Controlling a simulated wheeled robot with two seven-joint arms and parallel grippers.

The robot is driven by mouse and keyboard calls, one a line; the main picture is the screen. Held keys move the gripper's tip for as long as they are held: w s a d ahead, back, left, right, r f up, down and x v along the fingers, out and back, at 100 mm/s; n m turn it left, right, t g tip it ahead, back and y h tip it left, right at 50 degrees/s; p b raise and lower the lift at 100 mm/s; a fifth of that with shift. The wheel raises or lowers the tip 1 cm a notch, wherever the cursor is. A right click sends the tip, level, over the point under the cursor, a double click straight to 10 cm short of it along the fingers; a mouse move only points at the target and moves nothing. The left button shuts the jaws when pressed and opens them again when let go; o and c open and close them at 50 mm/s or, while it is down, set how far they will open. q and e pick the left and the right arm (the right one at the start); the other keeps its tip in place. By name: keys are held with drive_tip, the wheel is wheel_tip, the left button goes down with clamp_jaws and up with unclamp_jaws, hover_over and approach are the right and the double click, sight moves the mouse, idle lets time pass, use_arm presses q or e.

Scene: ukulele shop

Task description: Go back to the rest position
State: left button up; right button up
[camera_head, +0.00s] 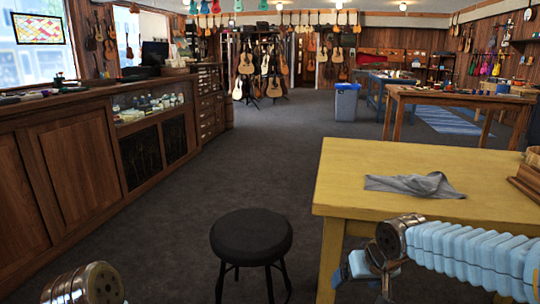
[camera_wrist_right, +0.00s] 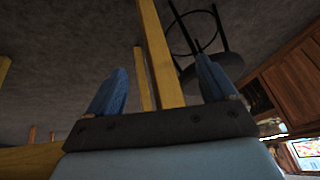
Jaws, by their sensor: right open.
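My right gripper (camera_head: 350,270) is beside the near edge of the yellow table (camera_head: 390,160), below its top, with the arm in a pale blue sleeve coming in from the right. In the right wrist view my right gripper (camera_wrist_right: 161,70) has its two blue fingers wide apart. Nothing is held between them; a yellow table leg (camera_wrist_right: 158,55) shows in the gap behind. Of my left arm only a round metal joint shows at the bottom left of the head view; its gripper is out of the picture.
A grey cloth (camera_head: 415,185) lies crumpled on the yellow table, with part of a wooden box (camera_head: 526,178) at its right edge. A black round stool (camera_head: 250,238) stands left of the table. A wooden counter (camera_head: 75,155) runs along the left. The dark floor between is clear.

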drive_tip(key=s+a+f+g, duration=0.1)
drive_tip(key=s+f, duration=0.3)
drive_tip(key=f, duration=0.6)
drive_tip(key=s+a+f+m+g+y, duration=0.1)
drive_tip(key=s+a+f, duration=0.3)
drive_tip(key=f, duration=0.7)
drive_tip(key=s+a+f+g+y, duration=0.1)
drive_tip(key=s+a+f, duration=0.1)
drive_tip(key=f, duration=0.9)
drive_tip(key=shift+s+a+f+m, duration=0.15)
drive_tip(key=shift+s+a+m, duration=0.15)
drive_tip(key=shift+s, duration=0.6)
drive_tip(key=shift+m+g, duration=0.5)
drive_tip(key=s+f, duration=0.1)
drive_tip(key=s, duration=0.1)
drive_tip(key=s+f, duration=0.2)
drive_tip(key=s, duration=0.1)
drive_tip(key=s+f, duration=0.2)
drive_tip(key=shift+s+a+f, duration=0.2)
drive_tip(key=shift+a+f, duration=0.05)
drive_tip(key=shift+c, duration=0.3)
